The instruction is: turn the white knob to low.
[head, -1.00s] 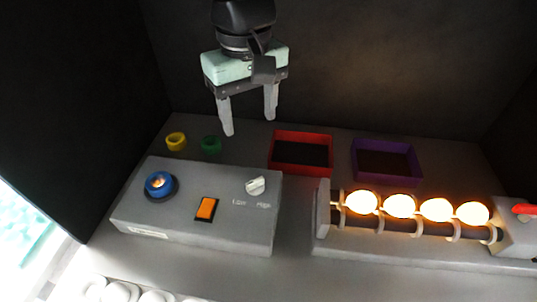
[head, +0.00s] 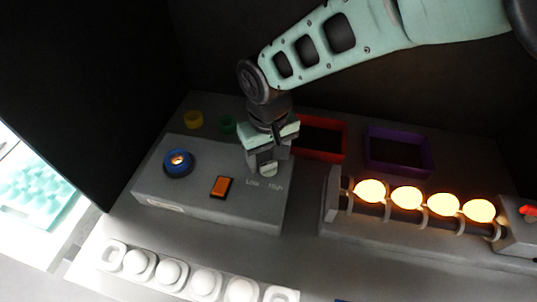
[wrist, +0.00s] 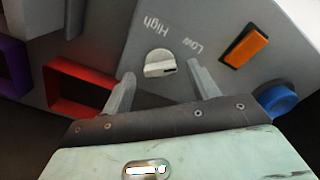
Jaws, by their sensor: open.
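The white knob (wrist: 158,64) sits on top of the grey control box (wrist: 205,22), by the printed words Low and High. In the wrist view its dark slot faces right, toward the Low side. My gripper (wrist: 163,82) is open, one finger on each side of the knob in that view. I cannot tell whether either finger touches it. In the head view my gripper (head: 268,165) is low over the box and partly hides the knob.
A blue round button (head: 178,162) and an orange switch (head: 221,187) share the box. Red (head: 347,140) and purple (head: 428,160) trays stand behind. A roller rack (head: 333,205) with several glowing eggs is at right, a white egg tray (head: 92,268) in front.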

